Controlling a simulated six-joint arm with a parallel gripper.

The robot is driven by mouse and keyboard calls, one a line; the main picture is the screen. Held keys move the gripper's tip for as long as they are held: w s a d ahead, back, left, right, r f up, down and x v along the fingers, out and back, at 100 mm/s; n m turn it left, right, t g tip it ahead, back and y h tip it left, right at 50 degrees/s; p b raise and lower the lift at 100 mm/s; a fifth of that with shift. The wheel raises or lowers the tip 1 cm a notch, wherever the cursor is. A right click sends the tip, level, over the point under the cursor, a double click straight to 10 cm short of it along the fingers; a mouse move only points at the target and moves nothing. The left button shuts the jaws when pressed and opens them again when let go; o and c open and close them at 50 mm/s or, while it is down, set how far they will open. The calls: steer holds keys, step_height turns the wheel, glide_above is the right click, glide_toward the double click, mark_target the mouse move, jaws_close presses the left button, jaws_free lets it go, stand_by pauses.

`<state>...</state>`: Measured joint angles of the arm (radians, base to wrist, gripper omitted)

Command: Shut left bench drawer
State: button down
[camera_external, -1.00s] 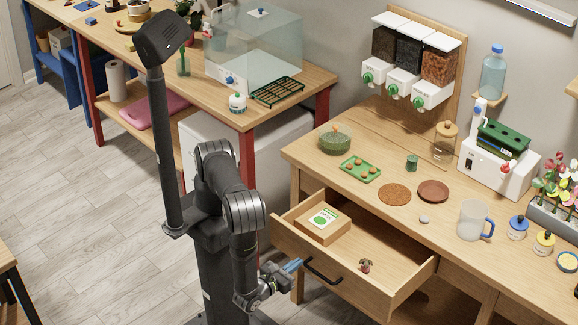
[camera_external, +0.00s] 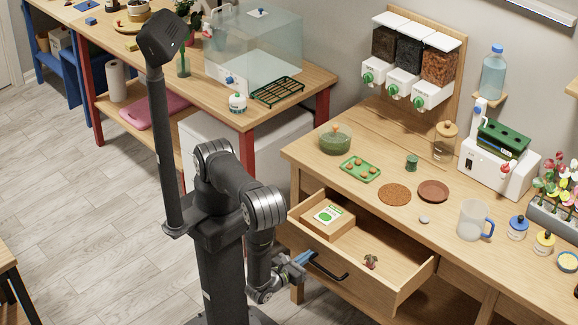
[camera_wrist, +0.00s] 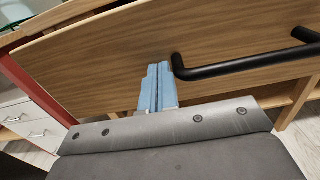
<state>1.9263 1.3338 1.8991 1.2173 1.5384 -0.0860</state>
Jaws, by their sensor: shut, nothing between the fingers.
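The left bench drawer (camera_external: 345,275) is pulled partway out of the wooden bench, and its inside shows. Its black bar handle (camera_external: 330,268) is on the front face and also shows in the wrist view (camera_wrist: 245,66). My gripper (camera_external: 308,257) is shut and empty, at the drawer front beside the handle's left end. In the wrist view its blue fingertips (camera_wrist: 158,68) are together against or very near the wooden front (camera_wrist: 100,60), just left of the handle. Exact contact is hard to tell.
Inside the drawer are a small box with a green-and-white packet (camera_external: 328,214) and a small reddish item (camera_external: 370,262). The bench top (camera_external: 310,157) above holds a green bowl (camera_external: 335,140), a tray (camera_external: 360,169) and a clear mug (camera_external: 474,220). A red-legged table (camera_external: 248,150) stands behind my arm.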

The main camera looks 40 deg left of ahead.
steer(key=w, duration=2.2)
steer(key=shift+w, duration=0.75)
steer(key=shift+w+r, duration=0.1)
steer(key=shift+r, duration=0.05)
steer(key=s, duration=1.4)
steer(key=shift+s, duration=0.35)
steer(key=shift+w, duration=0.1)
steer(key=shift+w, duration=6.8)
